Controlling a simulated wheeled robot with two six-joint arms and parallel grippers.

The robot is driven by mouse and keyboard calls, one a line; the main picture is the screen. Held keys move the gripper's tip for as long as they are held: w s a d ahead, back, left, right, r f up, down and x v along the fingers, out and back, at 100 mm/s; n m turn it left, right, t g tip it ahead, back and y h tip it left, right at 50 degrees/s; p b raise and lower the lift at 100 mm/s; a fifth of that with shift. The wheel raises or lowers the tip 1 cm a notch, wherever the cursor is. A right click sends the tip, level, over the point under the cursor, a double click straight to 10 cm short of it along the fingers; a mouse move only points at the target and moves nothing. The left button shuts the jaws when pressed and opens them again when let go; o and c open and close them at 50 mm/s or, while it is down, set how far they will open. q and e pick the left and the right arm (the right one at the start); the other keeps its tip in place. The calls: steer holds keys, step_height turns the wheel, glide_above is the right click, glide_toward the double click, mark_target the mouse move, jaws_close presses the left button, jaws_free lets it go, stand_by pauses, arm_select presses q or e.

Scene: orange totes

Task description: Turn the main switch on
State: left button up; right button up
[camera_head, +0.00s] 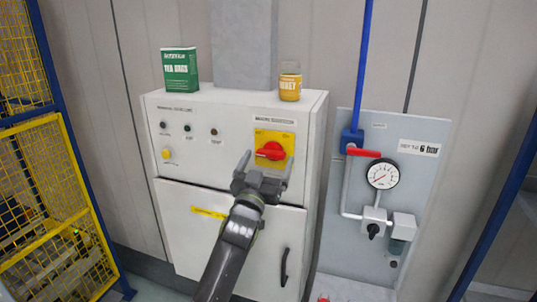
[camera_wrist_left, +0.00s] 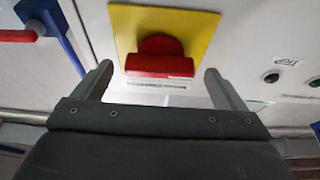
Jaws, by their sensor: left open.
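The main switch is a red rotary knob (camera_head: 270,151) on a yellow square plate (camera_head: 288,137), on the upper right front of a light grey cabinet (camera_head: 222,118). The knob's handle lies roughly level in the head view. My left gripper (camera_head: 265,168) is open and empty, just in front of and below the knob. In the left wrist view the knob (camera_wrist_left: 160,58) sits between and beyond the two spread fingers (camera_wrist_left: 158,85). A gap shows on both sides, and I see no contact. My right gripper is not in view.
A green box (camera_head: 180,70) and a yellow-labelled jar (camera_head: 290,84) stand on the cabinet top. To the right is a panel with a red-handled valve (camera_head: 362,152) and a round gauge (camera_head: 383,175). Yellow mesh fencing (camera_head: 50,190) stands at left. A black handle (camera_head: 284,267) is on the lower door.

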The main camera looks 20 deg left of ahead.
arm_select(q)
steer(key=shift+w+r, duration=0.25)
steer(key=shift+w, duration=0.45)
steer(key=shift+c, duration=0.3)
steer(key=c, duration=0.9)
